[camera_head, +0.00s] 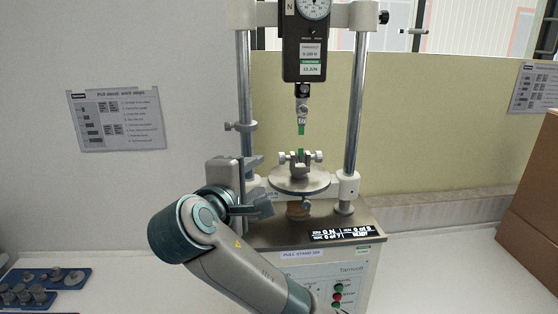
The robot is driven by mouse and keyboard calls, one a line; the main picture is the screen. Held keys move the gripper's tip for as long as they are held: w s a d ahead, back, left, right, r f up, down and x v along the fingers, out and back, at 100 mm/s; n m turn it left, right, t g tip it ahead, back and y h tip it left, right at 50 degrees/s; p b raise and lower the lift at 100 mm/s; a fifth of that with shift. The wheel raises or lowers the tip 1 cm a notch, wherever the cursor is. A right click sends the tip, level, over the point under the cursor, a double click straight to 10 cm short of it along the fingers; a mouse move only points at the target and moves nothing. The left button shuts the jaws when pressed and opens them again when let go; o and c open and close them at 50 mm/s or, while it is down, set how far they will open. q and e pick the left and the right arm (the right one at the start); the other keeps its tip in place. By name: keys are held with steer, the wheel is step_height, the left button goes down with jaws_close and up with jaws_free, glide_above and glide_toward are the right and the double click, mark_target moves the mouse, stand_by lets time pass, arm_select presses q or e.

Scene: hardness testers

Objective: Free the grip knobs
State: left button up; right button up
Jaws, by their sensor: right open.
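A pull tester stands in the middle, with two shiny columns. Its lower grip (301,166) sits on a round plate (300,182), with a left grip knob (284,157) and a right grip knob (319,157) sticking out at its sides. A short green piece (300,153) shows in the lower grip. Another green piece (301,128) hangs from the upper grip (302,113), with a gap between the two. My right gripper (259,185) is open and empty, left of the round plate and apart from the knobs. My left gripper is out of view.
The force gauge (304,50) hangs above the grips. The left column (243,90) and right column (356,95) flank them. Blue trays (68,277) with metal parts lie at lower left. A cardboard box (530,190) stands at right.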

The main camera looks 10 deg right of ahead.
mark_target(280, 160)
steer(key=p+x, duration=0.6)
steer(key=x, duration=0.9)
steer(key=shift+w+d, duration=0.25)
steer(key=shift+d, duration=0.05)
steer(key=shift+w+d+f, duration=0.15)
steer(key=shift+w+f, duration=0.05)
steer(key=shift+w, duration=0.2)
steer(key=shift+c, duration=0.5)
steer(key=c, duration=0.9)
steer(key=shift+c, duration=0.2)
